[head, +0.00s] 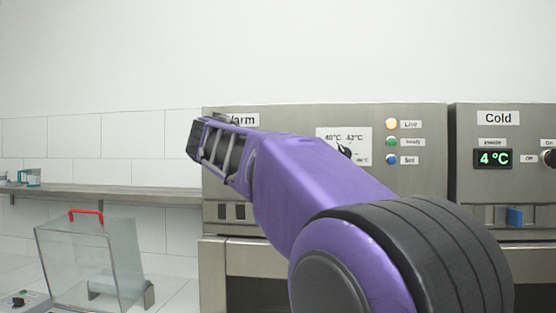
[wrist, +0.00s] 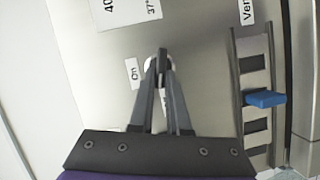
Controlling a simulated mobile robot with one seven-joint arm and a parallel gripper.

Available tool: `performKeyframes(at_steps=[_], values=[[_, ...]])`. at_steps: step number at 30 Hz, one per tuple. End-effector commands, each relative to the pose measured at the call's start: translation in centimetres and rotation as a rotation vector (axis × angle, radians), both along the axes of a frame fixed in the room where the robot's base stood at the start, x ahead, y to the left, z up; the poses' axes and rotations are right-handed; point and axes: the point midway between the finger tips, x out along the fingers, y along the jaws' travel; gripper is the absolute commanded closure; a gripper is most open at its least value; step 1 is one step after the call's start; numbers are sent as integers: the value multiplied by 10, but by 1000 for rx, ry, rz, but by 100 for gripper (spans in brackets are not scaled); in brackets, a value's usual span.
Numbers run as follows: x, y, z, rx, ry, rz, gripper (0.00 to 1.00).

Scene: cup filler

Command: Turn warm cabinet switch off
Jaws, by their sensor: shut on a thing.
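The warm cabinet (head: 420,185) is a steel front left of the cold one; my arm covers much of it in the head view. In the wrist view its switch (wrist: 162,70) is a small dark toggle on a pale round base, beside an "On" label (wrist: 133,73). My gripper (wrist: 163,56) is shut on this switch, its two fingertips closed around the toggle. The fingers hide most of the switch and part of another label, so its exact setting cannot be told. In the head view my arm hides the switch and fingertips.
A vent slider with a blue tab (wrist: 265,99) is right of my gripper in the wrist view. The warm dial (head: 344,150) and lamps (head: 391,142) are right of my arm. The cold cabinet (head: 475,185) adjoins. A clear box with a red handle (head: 86,213) stands lower left.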

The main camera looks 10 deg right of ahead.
Motion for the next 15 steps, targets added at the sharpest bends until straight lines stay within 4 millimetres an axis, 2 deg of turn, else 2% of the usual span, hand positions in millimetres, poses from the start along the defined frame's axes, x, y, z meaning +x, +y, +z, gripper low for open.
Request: performKeyframes(at_steps=[6, 15], values=[[0, 1, -4, -149, 45, 1, 100], [0, 1, -4, -267, 83, 3, 100]])
